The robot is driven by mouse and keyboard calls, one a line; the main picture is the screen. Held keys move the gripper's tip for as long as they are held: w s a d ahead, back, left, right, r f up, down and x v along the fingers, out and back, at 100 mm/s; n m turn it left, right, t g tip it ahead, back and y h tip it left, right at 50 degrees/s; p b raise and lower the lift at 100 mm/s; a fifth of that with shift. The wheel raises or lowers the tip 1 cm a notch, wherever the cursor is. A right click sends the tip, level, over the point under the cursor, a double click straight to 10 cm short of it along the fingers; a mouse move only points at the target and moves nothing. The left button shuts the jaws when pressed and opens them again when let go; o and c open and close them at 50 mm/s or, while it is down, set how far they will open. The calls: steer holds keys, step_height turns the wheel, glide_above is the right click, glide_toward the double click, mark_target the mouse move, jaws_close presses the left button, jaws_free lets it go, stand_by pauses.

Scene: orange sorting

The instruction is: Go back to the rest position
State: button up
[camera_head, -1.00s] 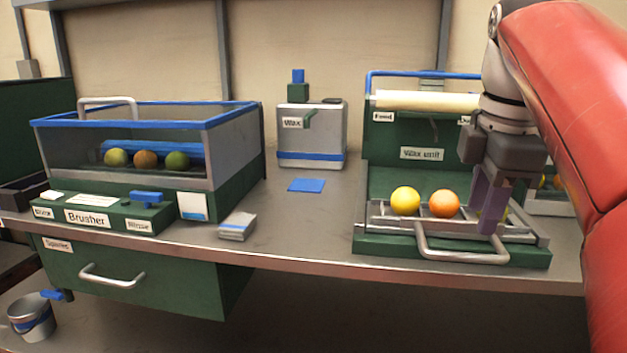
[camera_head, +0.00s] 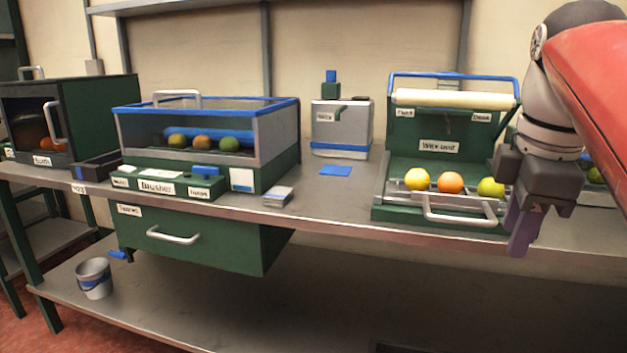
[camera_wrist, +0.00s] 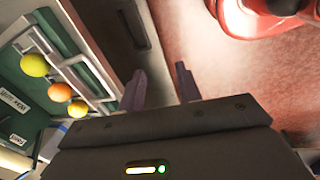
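My gripper (camera_head: 524,226) is in front of the right end of the wax unit, just off the bench's front edge. In the wrist view my gripper (camera_wrist: 160,88) has its two purple fingers apart with nothing between them. The wax unit (camera_head: 438,146) is green with a cream roller and a wire-handled rack at its front. A yellow fruit (camera_head: 417,179), an orange fruit (camera_head: 451,182) and a yellow-green fruit (camera_head: 491,187) sit in a row on the rack. All three also show at the left of the wrist view, apart from the fingers.
The brusher (camera_head: 205,150) holds three fruits behind its clear front. A wax container (camera_head: 340,128) stands between it and the wax unit. A dark booth (camera_head: 95,120) is at far left. A metal bucket (camera_head: 94,278) is on the lower shelf. Floor shows ahead of my fingers.

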steer(key=s+a+f+m+t, duration=0.1)
steer(key=s+a+f+m, duration=0.1)
steer(key=f, duration=0.6)
steer(key=s+a+f+m+t, duration=0.1)
steer(key=s+a+f+m, duration=0.1)
steer(key=a+f+m, duration=0.2)
steer(key=s+a+f+m+t, duration=0.1)
steer(key=s+a+f+m, duration=0.2)
steer(key=f+m, duration=0.4)
step_height(320, 180, down, 6)
steer(key=shift+a+r+m+y, duration=0.25)
steer(key=shift+m+y, duration=0.05)
steer(key=shift+m, duration=0.1)
stand_by(0.6)
